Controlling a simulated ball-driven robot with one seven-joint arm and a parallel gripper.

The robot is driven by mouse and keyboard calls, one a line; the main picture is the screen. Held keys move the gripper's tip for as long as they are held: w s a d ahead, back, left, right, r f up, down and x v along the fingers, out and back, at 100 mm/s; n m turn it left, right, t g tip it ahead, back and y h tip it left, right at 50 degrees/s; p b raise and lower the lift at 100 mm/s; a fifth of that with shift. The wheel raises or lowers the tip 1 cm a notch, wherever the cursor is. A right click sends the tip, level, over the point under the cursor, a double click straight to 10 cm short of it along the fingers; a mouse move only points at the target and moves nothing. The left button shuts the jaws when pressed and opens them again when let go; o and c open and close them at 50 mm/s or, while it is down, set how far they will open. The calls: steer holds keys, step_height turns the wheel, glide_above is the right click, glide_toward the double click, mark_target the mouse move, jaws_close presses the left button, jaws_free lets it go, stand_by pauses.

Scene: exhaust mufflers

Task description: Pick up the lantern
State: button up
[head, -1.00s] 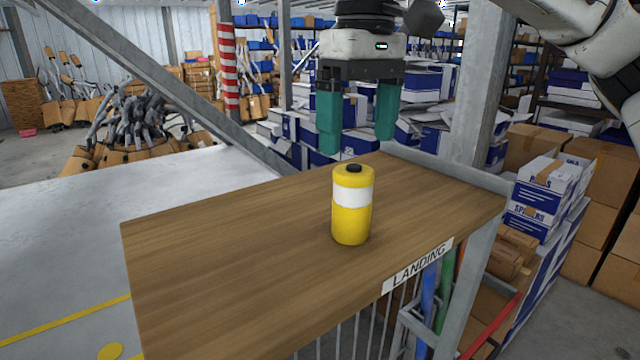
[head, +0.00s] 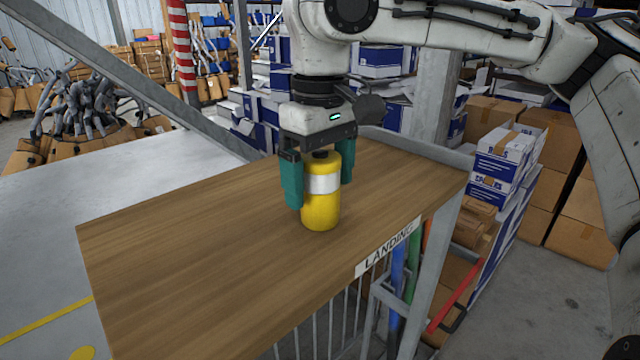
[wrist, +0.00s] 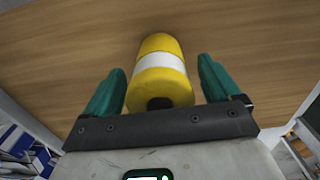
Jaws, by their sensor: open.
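The lantern (head: 321,205) is a yellow cylinder with a white band and a dark cap. It stands upright on the wooden table top (head: 180,260) near the edge with the LANDING sign. My gripper (head: 320,190) points down over it with teal fingers open, one on each side. In the wrist view the lantern (wrist: 160,80) sits between the two open fingers (wrist: 162,88), with a gap showing on each side. In the head view the lantern hides part of the far finger.
A LANDING sign (head: 388,248) is on the table's front edge. A grey post (head: 432,100) and a diagonal beam (head: 130,80) stand behind the table. Blue-and-white boxes (head: 505,160) stack at right. The left part of the table top is clear.

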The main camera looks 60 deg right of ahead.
steer(key=shift+f, duration=0.5)
steer(key=c, duration=1.2)
